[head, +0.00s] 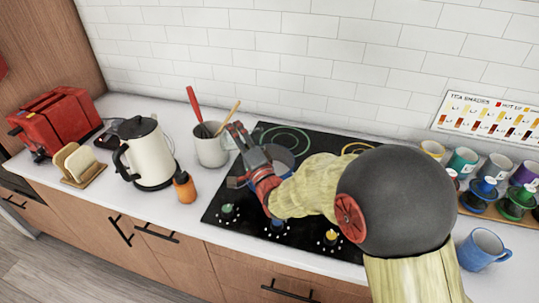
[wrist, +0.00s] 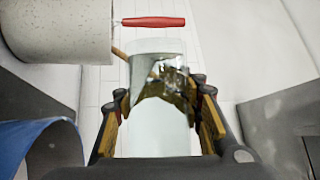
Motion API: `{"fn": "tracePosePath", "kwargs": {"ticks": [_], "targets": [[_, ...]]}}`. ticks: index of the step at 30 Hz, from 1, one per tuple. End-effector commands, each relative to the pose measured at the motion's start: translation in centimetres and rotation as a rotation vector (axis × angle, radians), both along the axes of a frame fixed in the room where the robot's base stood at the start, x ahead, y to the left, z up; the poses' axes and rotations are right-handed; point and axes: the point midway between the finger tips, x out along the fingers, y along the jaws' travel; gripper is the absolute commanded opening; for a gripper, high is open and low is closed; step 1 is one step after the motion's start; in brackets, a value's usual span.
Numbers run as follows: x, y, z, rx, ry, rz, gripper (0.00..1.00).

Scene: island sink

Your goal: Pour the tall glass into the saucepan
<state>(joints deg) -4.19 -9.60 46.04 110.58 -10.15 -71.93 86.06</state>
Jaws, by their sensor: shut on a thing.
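My gripper (head: 243,157) is over the left part of the black hob, beside and partly in front of the blue-grey saucepan (head: 283,156). In the wrist view my gripper (wrist: 160,92) is shut on the tall clear glass (wrist: 158,135), with one finger on each side. The utensil crock lies sideways in that view, so my wrist is rolled and the glass looks strongly tipped. A jagged, shiny patch shows near the glass's mouth; I cannot tell whether liquid is flowing out. A blue curved surface (wrist: 42,150), apparently the saucepan, shows at lower left. The glass is not discernible in the head view.
A grey utensil crock (head: 211,148) with a red-handled tool stands just left of the hob. Mugs and a blue cup (head: 482,249) stand at right.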

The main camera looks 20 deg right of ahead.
Motion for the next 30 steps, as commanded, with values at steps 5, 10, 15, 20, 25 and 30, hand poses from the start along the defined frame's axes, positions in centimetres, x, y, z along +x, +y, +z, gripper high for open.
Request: {"fn": "tracePosePath", "kwargs": {"ticks": [5,10,15,20,25,30], "targets": [[0.0,-0.1,0.3,0.027,-0.008,0.000,0.00],[0.0,-0.2,0.5,0.061,-0.013,0.002,0.00],[0.0,-0.2,0.6,0.052,-0.008,0.000,0.00],[0.1,0.8,-0.6,-0.145,0.031,-0.001,0.00],[0.4,2.2,-1.9,-0.331,0.055,-0.006,0.00],[0.4,2.2,-2.3,-0.358,0.063,-0.007,0.00]]}}
